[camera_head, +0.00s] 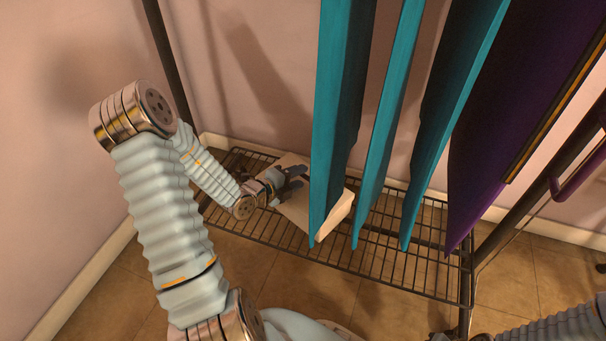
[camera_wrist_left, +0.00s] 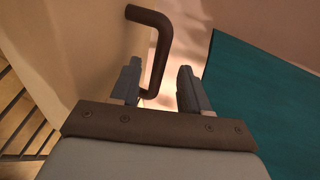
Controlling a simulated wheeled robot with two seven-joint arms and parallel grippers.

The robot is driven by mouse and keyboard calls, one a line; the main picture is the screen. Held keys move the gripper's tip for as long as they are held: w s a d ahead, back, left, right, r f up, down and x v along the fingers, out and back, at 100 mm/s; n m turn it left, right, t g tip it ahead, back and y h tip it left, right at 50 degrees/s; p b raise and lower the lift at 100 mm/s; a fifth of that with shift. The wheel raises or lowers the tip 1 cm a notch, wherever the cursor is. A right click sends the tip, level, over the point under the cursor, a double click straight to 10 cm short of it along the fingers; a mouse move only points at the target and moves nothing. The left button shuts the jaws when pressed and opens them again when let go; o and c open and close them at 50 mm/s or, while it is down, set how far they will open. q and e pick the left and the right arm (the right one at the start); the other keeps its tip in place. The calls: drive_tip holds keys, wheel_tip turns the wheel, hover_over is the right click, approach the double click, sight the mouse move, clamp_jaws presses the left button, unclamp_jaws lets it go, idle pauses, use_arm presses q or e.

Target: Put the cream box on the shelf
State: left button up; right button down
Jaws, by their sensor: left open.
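The cream box (camera_head: 339,211) rests on the wire shelf (camera_head: 405,268) of the rack, partly hidden behind the hanging teal garments and my gripper. My left gripper (camera_head: 296,179) is at the box's left part, with its fingers apart. In the left wrist view a dark curved handle (camera_wrist_left: 153,50) stands at the gap between the open fingers (camera_wrist_left: 159,70), beside a cream face (camera_wrist_left: 82,50) that seems to be the box. I cannot tell whether a finger touches the handle. My right gripper is out of view; only part of my right arm shows at lower right.
Teal garments (camera_head: 337,110) and a purple one (camera_head: 500,150) hang close to the right of my left gripper. A teal panel (camera_wrist_left: 265,110) fills the right of the wrist view. Dark rack posts (camera_head: 168,55) stand at both ends. The shelf's left end is bare.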

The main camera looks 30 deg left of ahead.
use_arm(q)
drive_tip(key=p+v, duration=0.1)
drive_tip(key=v, duration=0.8)
drive_tip(key=shift+s, duration=0.2)
